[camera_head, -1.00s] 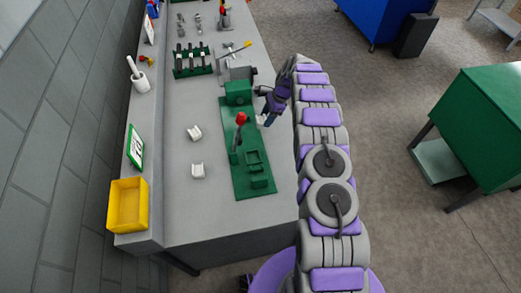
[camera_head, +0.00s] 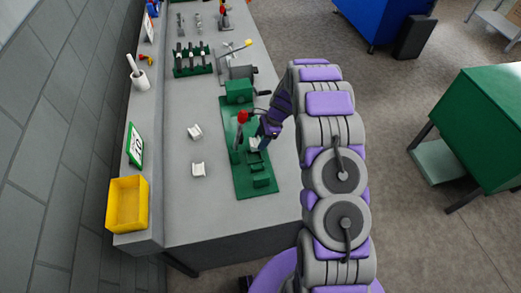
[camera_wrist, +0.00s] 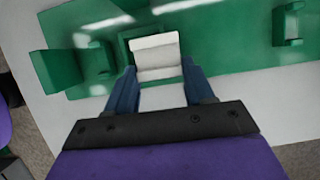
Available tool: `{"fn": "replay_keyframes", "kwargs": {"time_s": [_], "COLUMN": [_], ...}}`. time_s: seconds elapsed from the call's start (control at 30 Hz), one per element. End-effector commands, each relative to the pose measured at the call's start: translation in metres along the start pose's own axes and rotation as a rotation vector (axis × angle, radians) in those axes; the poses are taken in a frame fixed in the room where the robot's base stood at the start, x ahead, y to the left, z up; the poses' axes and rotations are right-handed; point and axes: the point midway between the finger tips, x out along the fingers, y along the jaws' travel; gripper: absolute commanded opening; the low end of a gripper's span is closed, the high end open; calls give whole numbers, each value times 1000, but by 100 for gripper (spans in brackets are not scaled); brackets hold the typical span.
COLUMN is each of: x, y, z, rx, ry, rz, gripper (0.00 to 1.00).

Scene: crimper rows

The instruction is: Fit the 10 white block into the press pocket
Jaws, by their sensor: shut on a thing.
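My gripper (camera_wrist: 158,72) is shut on a white block (camera_wrist: 156,52), with one blue finger on each side of it. In the head view my gripper (camera_head: 264,140) is over the green press base (camera_head: 262,188), and the held white block shows in part (camera_head: 256,143). In the wrist view the block overlaps a square green frame (camera_wrist: 124,46), the press pocket, and hides most of it. I cannot tell whether the block is in the pocket or above it. Two more white blocks, one (camera_head: 195,132) farther back and one (camera_head: 198,170) nearer, lie on the bench left of the press.
A red-knobbed lever (camera_head: 242,117) stands at the press's left side. A green sign reading 10 (camera_head: 136,146) and a yellow bin (camera_head: 128,204) are at the left edge. A green rack (camera_head: 192,67) is farther back. The bench front is clear.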

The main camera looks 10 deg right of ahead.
Motion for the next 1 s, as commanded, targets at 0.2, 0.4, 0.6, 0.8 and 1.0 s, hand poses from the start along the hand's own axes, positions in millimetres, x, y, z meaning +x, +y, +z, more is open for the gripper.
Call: {"fn": "replay_keyframes", "kwargs": {"time_s": [0.2, 0.4, 0.6, 0.8, 1.0], "x": [5, 10, 37, 41, 42], "y": [17, 22, 22, 22, 22], "z": [5, 4, -7, -8, -8], "rx": [1, 2, 1, 2, 2], "ry": [-4, -4, -2, -2, -2], "rz": [4, 2, 3, 7, 8], "gripper": [16, 16, 10, 4, 69]}}
